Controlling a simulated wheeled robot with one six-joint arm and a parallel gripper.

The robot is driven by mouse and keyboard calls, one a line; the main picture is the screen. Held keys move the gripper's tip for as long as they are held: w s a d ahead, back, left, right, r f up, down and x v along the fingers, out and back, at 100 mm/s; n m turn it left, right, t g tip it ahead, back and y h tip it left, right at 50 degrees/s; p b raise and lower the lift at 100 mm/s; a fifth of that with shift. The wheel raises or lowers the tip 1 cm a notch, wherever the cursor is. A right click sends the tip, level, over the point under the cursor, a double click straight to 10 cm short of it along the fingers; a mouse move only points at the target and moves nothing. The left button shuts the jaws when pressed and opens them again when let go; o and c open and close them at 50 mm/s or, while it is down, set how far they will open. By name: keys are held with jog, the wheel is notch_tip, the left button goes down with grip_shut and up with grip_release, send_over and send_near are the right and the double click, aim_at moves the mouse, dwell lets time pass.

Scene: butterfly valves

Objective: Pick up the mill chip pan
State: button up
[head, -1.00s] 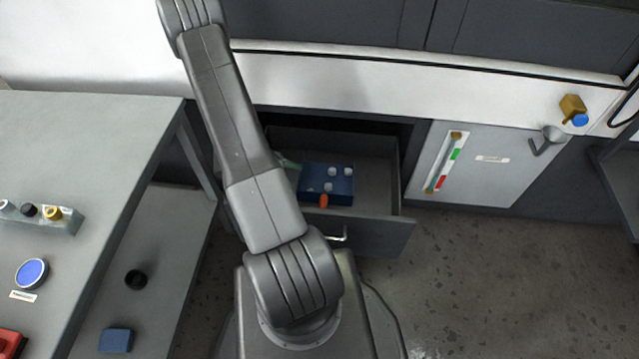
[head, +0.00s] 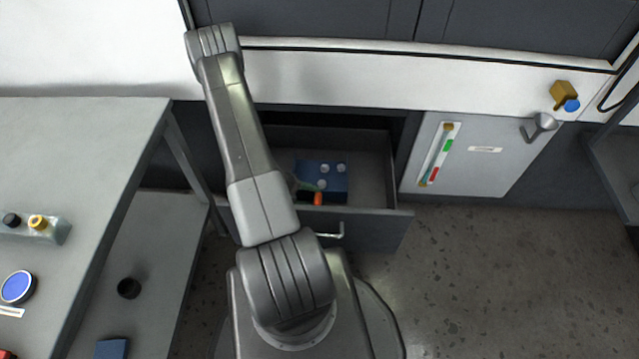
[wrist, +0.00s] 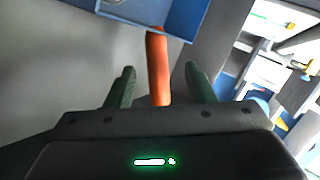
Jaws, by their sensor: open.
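The mill chip pan (head: 340,180) is a blue tray with an orange handle (head: 318,199), lying in the open drawer with several whitish round pieces in it. In the wrist view, part of the blue pan (wrist: 186,14) is at the top and its orange handle (wrist: 158,72) points down toward my palm. My gripper (wrist: 160,72) is open, with one green finger on each side of the handle and a visible gap on both sides. In the head view, my gripper (head: 306,190) is small, dark and partly hidden beside the handle.
The drawer's front (head: 372,227) and side walls surround the pan, with bare floor to its right inside. A grey table (head: 90,150) with a lower shelf stands left. A cabinet door panel (head: 490,170) is right of the drawer.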

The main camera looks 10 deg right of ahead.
aim_at(318, 199)
jog(key=b+x, duration=0.1)
jog(key=x, duration=0.3)
jog(key=shift+s+d+f, duration=0.1)
jog(key=shift+d+f, duration=0.05)
jog(key=shift+f, duration=0.15)
jog(key=shift+c, duration=0.2)
grip_shut()
